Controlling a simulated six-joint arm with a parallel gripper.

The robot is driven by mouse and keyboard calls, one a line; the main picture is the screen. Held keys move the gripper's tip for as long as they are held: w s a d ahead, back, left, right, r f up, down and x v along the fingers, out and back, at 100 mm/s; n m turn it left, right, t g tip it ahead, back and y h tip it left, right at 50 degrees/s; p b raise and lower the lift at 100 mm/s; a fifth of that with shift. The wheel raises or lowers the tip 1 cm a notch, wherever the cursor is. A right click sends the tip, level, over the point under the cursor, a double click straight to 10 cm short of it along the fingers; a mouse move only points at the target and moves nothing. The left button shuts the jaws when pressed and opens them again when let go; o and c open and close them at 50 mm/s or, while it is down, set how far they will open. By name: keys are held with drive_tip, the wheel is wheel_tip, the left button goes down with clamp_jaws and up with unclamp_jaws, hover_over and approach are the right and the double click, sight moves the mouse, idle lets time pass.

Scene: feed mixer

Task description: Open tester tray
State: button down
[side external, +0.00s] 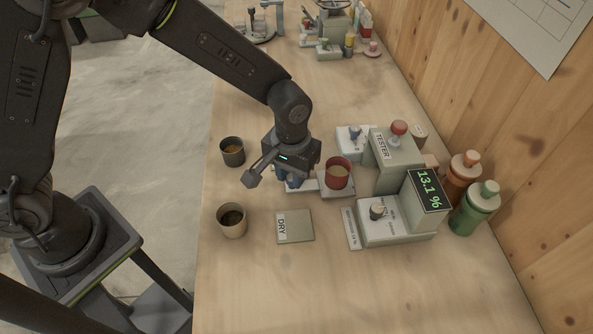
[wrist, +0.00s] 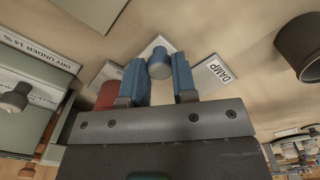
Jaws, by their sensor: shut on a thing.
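The tester (side external: 395,160) is a grey-green box with a red knob on top. My gripper (side external: 289,182) is low over the bench, just left of the cup. In the wrist view my blue fingers (wrist: 158,80) are shut on a grey-blue round knob (wrist: 159,62). A pale plate (wrist: 156,46) shows behind the knob. The red cup (wrist: 108,96) is partly hidden behind my left finger. My gripper hides the tray's near end in the side view.
A display box (side external: 425,203) reads 13.1 %. Orange (side external: 463,175) and green (side external: 475,208) bottles stand by the wall.

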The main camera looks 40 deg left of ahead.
drive_tip(key=c, duration=0.9)
unclamp_jaws()
drive_tip(key=shift+r, duration=0.1)
wheel_tip(320, 180, up, 14)
drive_tip(key=shift+a, duration=0.1)
drive_tip(key=s+a+r+m+t, duration=0.1)
drive_tip(key=s+a+r+t, duration=0.1)
drive_tip(key=s+a, duration=0.6)
drive_tip(key=s+a+r+t, duration=0.3)
drive_tip(key=s+a+r, duration=0.1)
drive_tip(key=s+a, duration=0.4)
drive_tip(key=shift+s+a+r+m+t, duration=0.15)
drive_tip(key=shift+s+r+m+t, duration=0.15)
drive_tip(key=shift+r+m, duration=0.1)
